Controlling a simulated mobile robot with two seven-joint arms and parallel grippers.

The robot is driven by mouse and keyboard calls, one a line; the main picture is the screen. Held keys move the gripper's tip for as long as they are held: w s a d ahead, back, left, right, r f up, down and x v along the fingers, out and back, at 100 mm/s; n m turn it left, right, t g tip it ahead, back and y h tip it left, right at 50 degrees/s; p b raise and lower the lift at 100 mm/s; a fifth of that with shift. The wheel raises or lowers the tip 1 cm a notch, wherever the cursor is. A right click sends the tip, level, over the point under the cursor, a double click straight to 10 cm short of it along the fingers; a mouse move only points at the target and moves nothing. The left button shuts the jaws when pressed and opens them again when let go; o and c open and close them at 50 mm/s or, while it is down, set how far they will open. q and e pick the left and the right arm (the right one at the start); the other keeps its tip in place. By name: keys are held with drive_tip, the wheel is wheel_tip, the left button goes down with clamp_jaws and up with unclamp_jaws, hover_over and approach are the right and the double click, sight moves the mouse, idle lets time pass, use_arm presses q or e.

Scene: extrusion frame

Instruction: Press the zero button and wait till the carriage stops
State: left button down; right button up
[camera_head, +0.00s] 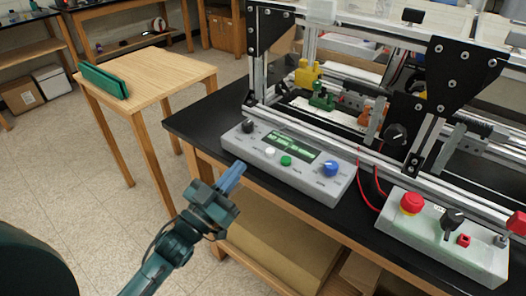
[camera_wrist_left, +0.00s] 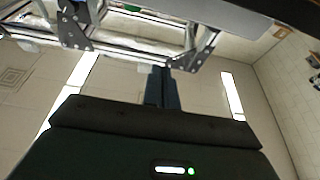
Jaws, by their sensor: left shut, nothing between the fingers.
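A grey control box (camera_head: 310,182) sits at the front edge of the black bench. The labels are too small to read, so I cannot tell which button is zero. My left gripper (camera_head: 236,172) is shut and empty, its blue fingers just in front of the box's front left side, apart from the buttons. Its closed fingers also show in the left wrist view (camera_wrist_left: 161,78). I cannot single out the carriage within the frame. My right gripper is not in view.
An extrusion frame with black corner plates (camera_head: 462,65) stands behind the box, holding yellow (camera_head: 307,74), green (camera_head: 322,97) and orange parts. A second box with a red mushroom button (camera_head: 411,203) is to the right. A wooden table (camera_head: 160,75) stands at back left.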

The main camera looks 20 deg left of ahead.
use_arm(q)
wheel_tip(320, 180, up, 3)
drive_tip(key=p, duration=0.2)
hover_over(262, 159)
wheel_tip(262, 159, down, 2)
drive_tip(key=shift+w+f, duration=0.1)
drive_tip(key=shift+w, duration=0.05)
drive_tip(key=shift+f, duration=0.8)
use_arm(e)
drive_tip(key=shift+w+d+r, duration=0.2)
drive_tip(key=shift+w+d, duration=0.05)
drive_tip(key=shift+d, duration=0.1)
